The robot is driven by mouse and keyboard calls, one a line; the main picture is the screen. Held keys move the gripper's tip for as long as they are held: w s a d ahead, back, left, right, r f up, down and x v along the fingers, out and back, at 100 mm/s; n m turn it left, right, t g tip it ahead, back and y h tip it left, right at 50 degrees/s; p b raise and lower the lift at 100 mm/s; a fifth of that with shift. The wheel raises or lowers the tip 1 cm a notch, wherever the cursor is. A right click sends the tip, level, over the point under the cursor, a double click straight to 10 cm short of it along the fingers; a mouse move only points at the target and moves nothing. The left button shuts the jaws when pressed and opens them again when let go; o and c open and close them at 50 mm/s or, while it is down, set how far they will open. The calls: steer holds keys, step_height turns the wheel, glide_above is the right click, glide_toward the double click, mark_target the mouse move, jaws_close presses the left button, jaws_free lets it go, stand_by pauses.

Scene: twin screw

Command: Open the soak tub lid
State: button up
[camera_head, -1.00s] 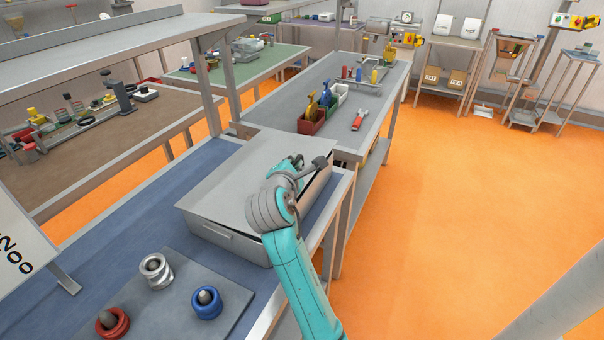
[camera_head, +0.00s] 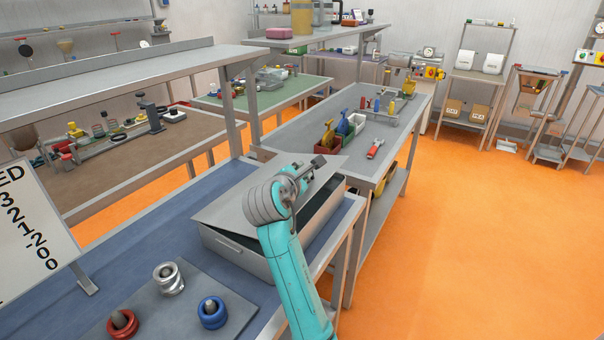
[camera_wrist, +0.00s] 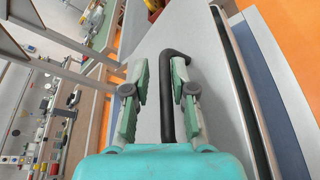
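The soak tub (camera_head: 238,253) is a grey metal box on the blue-topped bench in the head view. Its flat grey lid (camera_head: 226,209) is tilted up on the right side, with a dark gap above the tub's right rim. My gripper (camera_head: 308,172) is over the lid's right part. In the wrist view my gripper (camera_wrist: 160,75) has its fingers on either side of the lid's black bar handle (camera_wrist: 167,125). The handle is close to the right finger, perhaps touching it, and a gap shows at the left finger. The tub's inside is mostly hidden.
A grey plate (camera_head: 185,305) with red, silver and blue ringed parts lies in front of the tub. A sign (camera_head: 35,235) stands at left. Behind the tub, a grey bench (camera_head: 290,120) holds bins and tools. Orange floor (camera_head: 480,220) is clear at right.

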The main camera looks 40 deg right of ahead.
steer(key=shift+a+r, duration=0.1)
steer(key=v, duration=1.2)
steer(key=shift+s, duration=0.1)
stand_by(0.3)
